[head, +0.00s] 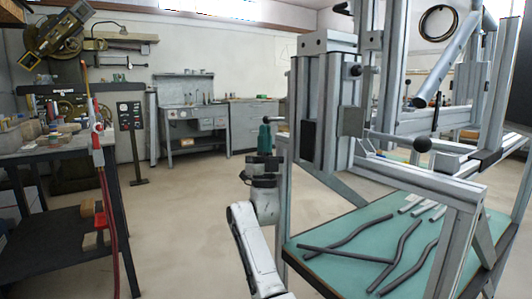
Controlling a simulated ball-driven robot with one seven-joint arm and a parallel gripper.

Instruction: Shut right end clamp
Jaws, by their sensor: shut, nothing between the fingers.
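The grey metal frame jig (375,150) stands at the right on a green-topped table. A clamp lever with a black ball knob (422,144) sticks out to the right at its middle. Another black ball knob (355,71) sits higher on the upright. A third dark knob (267,119) is at the jig's left side, on a short rod. I cannot tell which belongs to the right end clamp. My gripper (265,137) points up, shut and empty, just left of the jig and close to the third knob; contact cannot be judged.
Several dark bent tubes (345,254) and short light pieces lie on the green tabletop (330,225) under the jig. A slanted tube (448,62) crosses the jig's upper right. A cluttered workbench (45,150) stands at the left. The floor (185,220) between is clear.

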